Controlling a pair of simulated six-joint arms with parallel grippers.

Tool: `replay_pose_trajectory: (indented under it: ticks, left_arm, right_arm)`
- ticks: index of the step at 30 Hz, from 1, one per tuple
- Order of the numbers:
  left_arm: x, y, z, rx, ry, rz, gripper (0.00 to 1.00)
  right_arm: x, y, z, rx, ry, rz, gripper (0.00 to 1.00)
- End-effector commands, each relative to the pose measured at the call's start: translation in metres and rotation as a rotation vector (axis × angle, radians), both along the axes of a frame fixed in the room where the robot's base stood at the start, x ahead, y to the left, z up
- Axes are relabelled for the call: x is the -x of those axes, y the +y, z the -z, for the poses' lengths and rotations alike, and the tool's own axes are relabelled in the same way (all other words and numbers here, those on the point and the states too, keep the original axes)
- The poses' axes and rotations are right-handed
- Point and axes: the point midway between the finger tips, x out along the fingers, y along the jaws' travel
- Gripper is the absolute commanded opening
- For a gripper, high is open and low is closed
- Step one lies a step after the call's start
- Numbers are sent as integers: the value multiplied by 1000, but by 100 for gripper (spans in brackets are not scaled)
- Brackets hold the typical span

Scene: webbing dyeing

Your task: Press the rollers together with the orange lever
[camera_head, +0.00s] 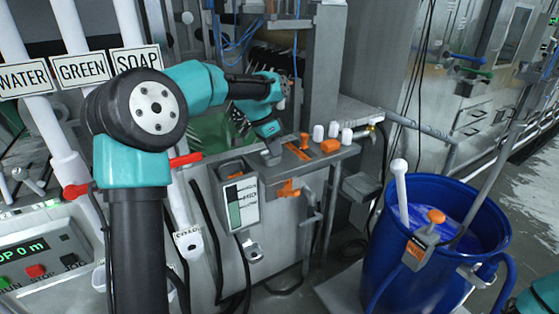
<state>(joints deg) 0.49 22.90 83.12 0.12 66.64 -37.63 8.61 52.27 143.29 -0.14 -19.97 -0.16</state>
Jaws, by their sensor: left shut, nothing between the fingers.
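My left gripper (271,157) points down at the left end of the grey machine's ledge, its fingers together and empty. Just right of it, an upright orange lever (304,141) stands on the ledge, apart from the fingers as far as I can see. Another orange handle (288,188) sticks out of the machine's front below. I cannot tell from this view which orange part works the rollers. The rollers are not clearly visible; my left arm covers part of the machine behind. My right gripper is out of view.
Several white cylinders (333,130) stand along the ledge. A blue barrel (400,262) with blue liquid and an orange-knobbed valve (436,216) stands at right. Red-handled pipes labelled WATER, GREEN and SOAP (135,61) and a control panel (38,262) are at left.

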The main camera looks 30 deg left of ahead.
Motion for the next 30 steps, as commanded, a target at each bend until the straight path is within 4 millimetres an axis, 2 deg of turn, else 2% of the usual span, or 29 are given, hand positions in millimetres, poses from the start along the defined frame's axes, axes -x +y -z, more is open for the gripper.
replay_pose_trajectory:
  ticks: [18, 24, 30]
  left_arm:
    - [-9, -35, 91, 1, 4, 2, 0]
    - [-1, -47, 111, 0, 2, 1, 0]
    - [1, -50, 117, 0, 0, 0, 0]
  right_arm:
    - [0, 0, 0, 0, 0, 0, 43]
    - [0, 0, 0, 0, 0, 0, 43]
    - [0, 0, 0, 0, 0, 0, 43]
